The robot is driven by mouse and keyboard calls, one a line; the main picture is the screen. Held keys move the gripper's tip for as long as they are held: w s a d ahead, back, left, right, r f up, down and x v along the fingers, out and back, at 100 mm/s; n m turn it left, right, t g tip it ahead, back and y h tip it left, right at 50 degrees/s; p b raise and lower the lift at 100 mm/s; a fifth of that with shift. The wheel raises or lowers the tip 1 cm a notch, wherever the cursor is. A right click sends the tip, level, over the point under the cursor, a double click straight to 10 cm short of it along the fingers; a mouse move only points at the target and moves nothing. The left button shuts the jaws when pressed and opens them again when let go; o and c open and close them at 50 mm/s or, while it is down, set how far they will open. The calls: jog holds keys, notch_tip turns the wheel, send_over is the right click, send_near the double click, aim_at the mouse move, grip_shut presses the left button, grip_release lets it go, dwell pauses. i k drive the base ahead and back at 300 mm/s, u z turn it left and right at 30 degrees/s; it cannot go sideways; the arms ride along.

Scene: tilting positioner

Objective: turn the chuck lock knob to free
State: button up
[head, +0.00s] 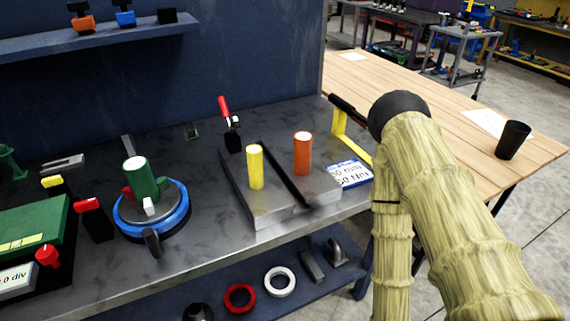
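A red knob (47,256) is on the dark unit at the far left, beside a label partly reading "0 div". I cannot tell which is the chuck lock knob, and no "free" mark is readable. My arm fills the right side; its gripper is not in view.
A grey block fixture (270,213) holds a yellow cylinder (256,168) and an orange cylinder (303,154). A black cup (513,140) is on the wooden table. Rings lie on the lower shelf.

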aim_at(88, 205)
jog(key=z, duration=0.4)
jog(key=k, duration=0.9)
jog(key=u, duration=0.6)
jog(key=i, duration=1.6)
jog(key=z, duration=0.4)
jog(key=k, duration=1.1)
jog(key=u, duration=1)
jog(key=i, duration=0.5)
jog(key=z, duration=0.05)
